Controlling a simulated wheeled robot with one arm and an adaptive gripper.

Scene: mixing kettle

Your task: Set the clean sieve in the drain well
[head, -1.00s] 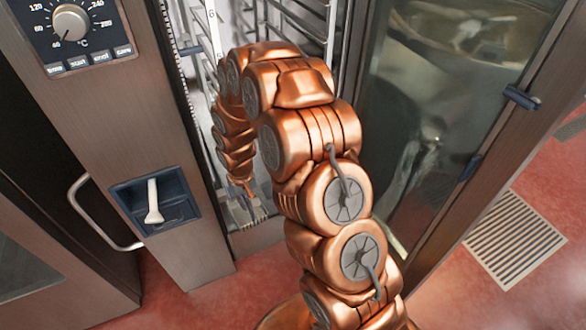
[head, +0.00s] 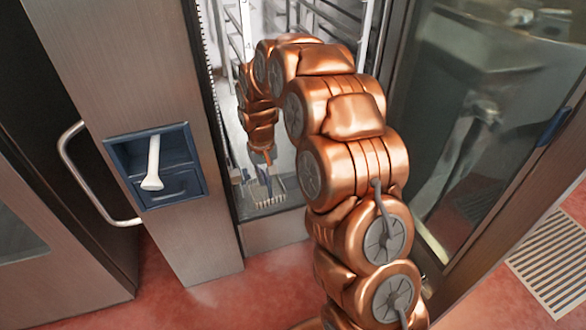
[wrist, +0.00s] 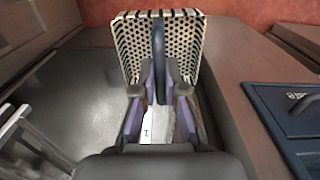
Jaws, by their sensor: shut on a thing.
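The sieve (wrist: 190,42) is a pale perforated basket with a dark blue upright grip (wrist: 158,55). My gripper (wrist: 160,85) is shut on that grip, with one purple-padded finger on each side, and the sieve stands beyond the fingertips in the wrist view. In the head view my gripper (head: 262,158) points down inside the open cabinet, close above its floor near the front sill. A slotted pale edge (head: 270,196) shows just below it; I cannot tell whether it is the sieve or a fixed part. I cannot make out the drain well, nor whether the sieve touches the floor.
The cabinet's front post with a blue switch recess (head: 155,165) stands left of the opening. The glass door (head: 470,130) stands open at the right. Wire racks (head: 310,20) are at the back. A floor grating (head: 560,270) lies outside at the right.

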